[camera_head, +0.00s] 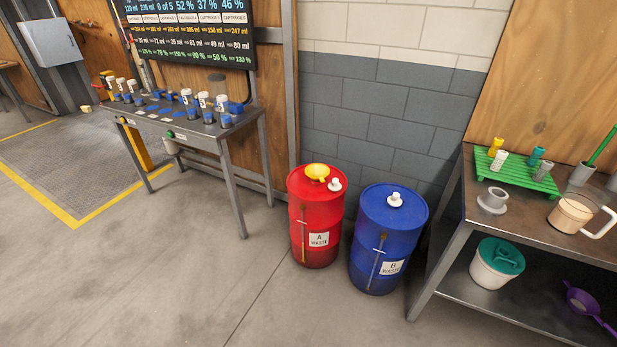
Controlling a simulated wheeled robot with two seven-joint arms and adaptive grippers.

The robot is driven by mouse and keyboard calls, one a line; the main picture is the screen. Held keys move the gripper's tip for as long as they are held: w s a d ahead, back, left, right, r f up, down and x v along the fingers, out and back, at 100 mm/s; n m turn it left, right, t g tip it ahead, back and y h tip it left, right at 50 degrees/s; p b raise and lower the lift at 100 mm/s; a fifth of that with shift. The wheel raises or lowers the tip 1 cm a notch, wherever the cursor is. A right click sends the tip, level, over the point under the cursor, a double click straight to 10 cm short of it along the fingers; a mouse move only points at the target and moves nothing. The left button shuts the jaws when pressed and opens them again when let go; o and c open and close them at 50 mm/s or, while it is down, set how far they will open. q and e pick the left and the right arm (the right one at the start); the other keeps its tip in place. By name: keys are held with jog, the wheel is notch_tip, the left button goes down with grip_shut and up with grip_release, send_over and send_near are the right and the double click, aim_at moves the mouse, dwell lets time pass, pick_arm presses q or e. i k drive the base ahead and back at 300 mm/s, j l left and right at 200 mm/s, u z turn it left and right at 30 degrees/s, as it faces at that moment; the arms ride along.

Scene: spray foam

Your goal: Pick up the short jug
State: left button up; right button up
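A squat beige jug (567,217) with a white loop handle stands upright on the top of the metal bench (481,232) at the right. It is near the right edge of the picture, and its handle points to the right. It is the only handled jug I can make out. Neither of my grippers shows in the head view, and nothing is touching the jug.
A green rack (514,171) with small bottles and a grey ring-like piece (493,201) are near the jug. A teal-lidded tub (497,263) and purple scoop (588,304) are below. Red (318,222) and blue (386,239) drums stand left; the foreground floor is clear.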

aim_at(580, 202)
jog(key=z, duration=1.75)
